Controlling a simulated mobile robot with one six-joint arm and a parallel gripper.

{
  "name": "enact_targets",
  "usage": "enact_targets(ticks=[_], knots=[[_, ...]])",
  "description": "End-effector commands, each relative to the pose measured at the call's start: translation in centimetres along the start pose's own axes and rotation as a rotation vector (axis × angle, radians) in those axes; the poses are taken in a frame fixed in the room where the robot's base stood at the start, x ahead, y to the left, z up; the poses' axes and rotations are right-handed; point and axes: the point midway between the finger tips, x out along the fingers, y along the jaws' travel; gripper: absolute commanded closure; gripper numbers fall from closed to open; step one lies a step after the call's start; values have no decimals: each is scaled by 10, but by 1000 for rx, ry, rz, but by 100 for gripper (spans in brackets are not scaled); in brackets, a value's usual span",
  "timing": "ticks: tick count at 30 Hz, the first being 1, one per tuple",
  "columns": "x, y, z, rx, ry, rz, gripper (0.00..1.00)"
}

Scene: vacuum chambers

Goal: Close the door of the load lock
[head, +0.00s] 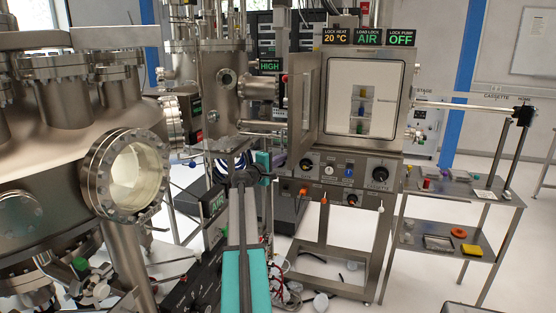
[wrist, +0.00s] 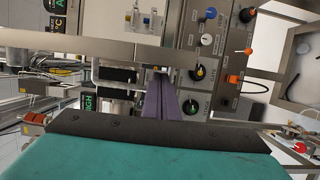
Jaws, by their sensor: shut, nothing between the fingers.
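The load lock (head: 399,100) is a steel box right of centre in the head view, its front open onto a white interior. Its door (head: 303,110) stands swung out to the left of the opening. A rack with small coloured pieces (head: 361,112) stands inside. My gripper (head: 240,178) is in front of the load lock, left of and lower than the door in the picture. In the wrist view my fingers (wrist: 164,98) are together and empty. A steel strip (wrist: 85,49), apparently the door edge-on, crosses beyond them; contact cannot be told.
A knobbed control panel (head: 347,173) sits below the opening. A large steel chamber with a round window (head: 128,178) fills the left. A steel shelf cart (head: 465,190) with small items stands at the right.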

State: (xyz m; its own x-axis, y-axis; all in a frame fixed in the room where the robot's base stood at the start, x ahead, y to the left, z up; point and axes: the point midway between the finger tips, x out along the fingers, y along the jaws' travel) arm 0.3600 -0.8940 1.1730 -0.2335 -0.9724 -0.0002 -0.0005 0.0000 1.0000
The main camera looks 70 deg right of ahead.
Motion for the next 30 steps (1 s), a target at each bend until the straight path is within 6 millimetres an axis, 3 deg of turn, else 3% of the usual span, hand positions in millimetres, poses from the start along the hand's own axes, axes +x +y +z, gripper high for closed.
enact_targets(ticks=[3,10,30], knots=[[16,2,0,-1,-1,-1,100],[30,1,0,0,-1,0,100],[30,0,1,0,13,0,100]])
